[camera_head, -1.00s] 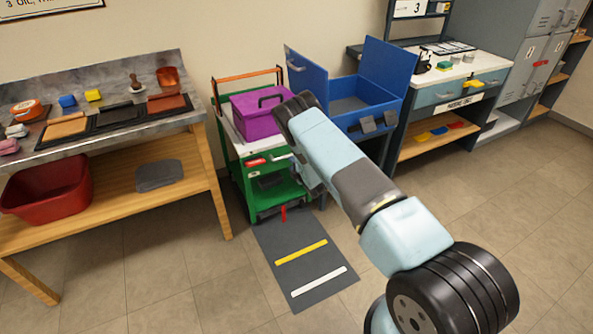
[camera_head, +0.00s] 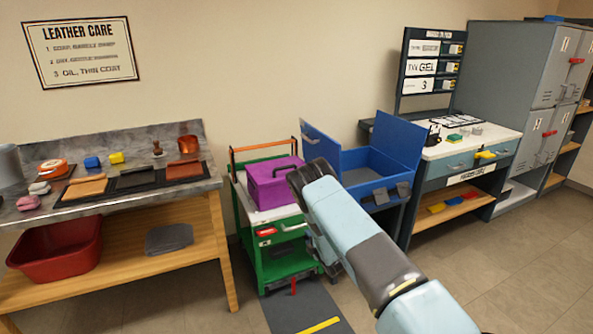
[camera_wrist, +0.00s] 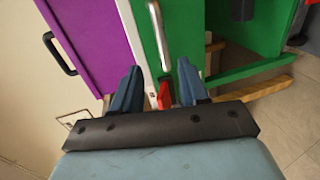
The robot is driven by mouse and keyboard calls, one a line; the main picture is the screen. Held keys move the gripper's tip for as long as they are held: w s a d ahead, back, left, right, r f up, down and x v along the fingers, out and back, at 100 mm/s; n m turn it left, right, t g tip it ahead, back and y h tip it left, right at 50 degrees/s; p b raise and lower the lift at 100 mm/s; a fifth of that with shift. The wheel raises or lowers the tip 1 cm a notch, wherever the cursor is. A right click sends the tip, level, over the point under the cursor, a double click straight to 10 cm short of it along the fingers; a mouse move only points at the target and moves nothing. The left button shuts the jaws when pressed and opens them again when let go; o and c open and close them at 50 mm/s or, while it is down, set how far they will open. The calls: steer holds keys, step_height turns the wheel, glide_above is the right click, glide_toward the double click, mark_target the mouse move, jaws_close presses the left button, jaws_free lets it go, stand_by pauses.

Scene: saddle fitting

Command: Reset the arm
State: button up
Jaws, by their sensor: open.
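My arm reaches from the bottom right toward the green cart in the head view, and its wrist end is in front of the cart. My gripper (camera_wrist: 158,92) shows in the wrist view with its two blue fingers apart and nothing between them. Beyond the fingers are the green cart (camera_wrist: 200,25), a silver handle (camera_wrist: 158,35) and a small red part (camera_wrist: 164,96). I cannot tell whether the fingers touch the cart. In the head view the fingertips are hidden behind my wrist.
A purple box (camera_head: 268,190) sits on the green cart (camera_head: 250,235). An open blue chest (camera_head: 365,165) stands right of it. A workbench (camera_head: 35,212) with a red tub (camera_head: 60,250) is at left, a white-topped bench (camera_head: 480,145) and lockers (camera_head: 515,70) at right. Floor at lower right is clear.

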steer(key=w+d+r+m+h, duration=0.2)
steer(key=d+r+m, duration=0.1)
steer(key=r, duration=0.8)
steer(key=w+d+r+m+h, duration=0.2)
steer(key=r+m, duration=0.2)
steer(key=r, duration=0.7)
steer(key=s+d+r+m+g+h, duration=0.1)
steer(key=s+d+r+m, duration=0.1)
steer(key=s+r, duration=0.35)
steer(key=s+d+r+m+g, duration=0.1)
steer(key=s+d+r+m, duration=0.1)
steer(key=r, duration=0.7)
steer(key=s+d+r+m+g+h, duration=0.1)
steer(key=s+d+r+m, duration=0.15)
steer(key=r, duration=0.45)
steer(key=s+d+r+m+g, duration=0.1)
steer(key=s+d+r+m, duration=0.1)
steer(key=s+r, duration=0.7)
steer(key=s+d+r+m+g, duration=0.15)
steer(key=s+r, duration=0.25)
steer(key=s, duration=0.9)
steer(key=s+r+m+g, duration=0.2)
steer(key=s+m, duration=0.3)
steer(key=s, duration=2.2)
steer(key=shift+g, duration=0.55)
